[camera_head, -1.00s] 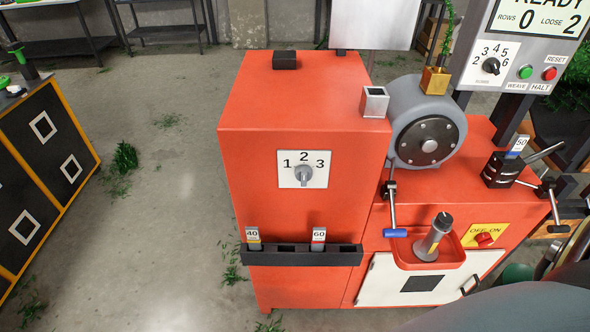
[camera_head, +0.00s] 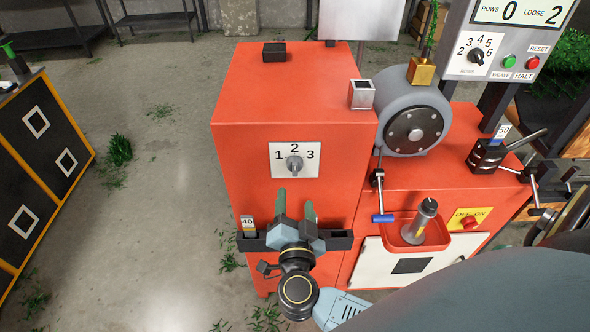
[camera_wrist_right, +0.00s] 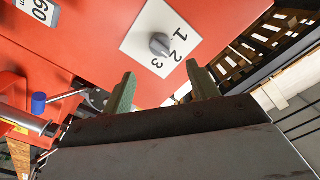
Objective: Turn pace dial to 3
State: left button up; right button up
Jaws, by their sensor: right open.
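The pace dial (camera_head: 294,163) is a grey knob on a white plate marked 1, 2 and 3, on the front of the orange cabinet (camera_head: 245,165). Its exact pointer direction is too small to tell. My right gripper (camera_head: 296,205) is open and empty just below the dial in the head view, fingers pointing toward the cabinet front. In the right wrist view the dial (camera_wrist_right: 159,45) lies ahead of the two spread green fingertips (camera_wrist_right: 161,75), apart from them. My left gripper is not in view.
A black holder rack (camera_head: 341,241) with a "40" tag (camera_head: 247,222) is partly behind my right gripper. A crank with a blue handle (camera_head: 382,218) and a red tray (camera_head: 404,222) stand to the right.

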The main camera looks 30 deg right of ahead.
aim_at(295, 172)
jog(key=x, duration=1)
jog(key=shift+w, duration=0.2)
jog(key=c, duration=1)
